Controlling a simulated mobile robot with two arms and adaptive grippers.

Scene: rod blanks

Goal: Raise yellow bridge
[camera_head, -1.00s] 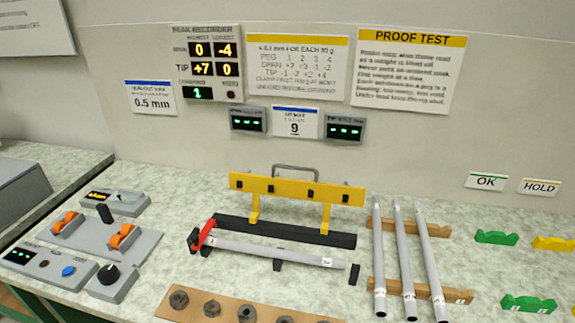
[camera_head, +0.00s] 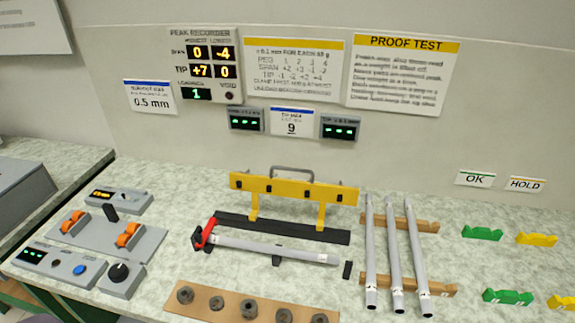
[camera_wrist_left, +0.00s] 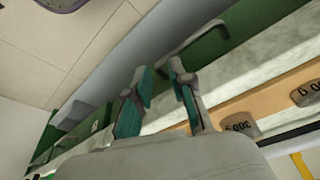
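The yellow bridge (camera_head: 262,185) stands upright at the back middle of the bench in the head view. Its two legs rest at a black base bar (camera_head: 285,230), and several black blocks show on its crossbar. A grey handle (camera_head: 292,169) rises behind the crossbar. In front, a grey rod (camera_head: 275,248) lies with its left end at a red clamp (camera_head: 209,232). My left gripper (camera_wrist_left: 158,70) shows in the left wrist view, its fingers apart with nothing between them. It is away from the bridge and outside the head view. My right gripper is not in view.
Three grey rods (camera_head: 394,255) lie on wooden racks (camera_head: 425,226) right of the bridge. A wooden strip (camera_head: 180,311) with several weights is at the front. A control panel (camera_head: 97,239) with orange switches (camera_head: 128,235) is at left. Green (camera_head: 482,233) and yellow (camera_head: 536,239) holders are at right.

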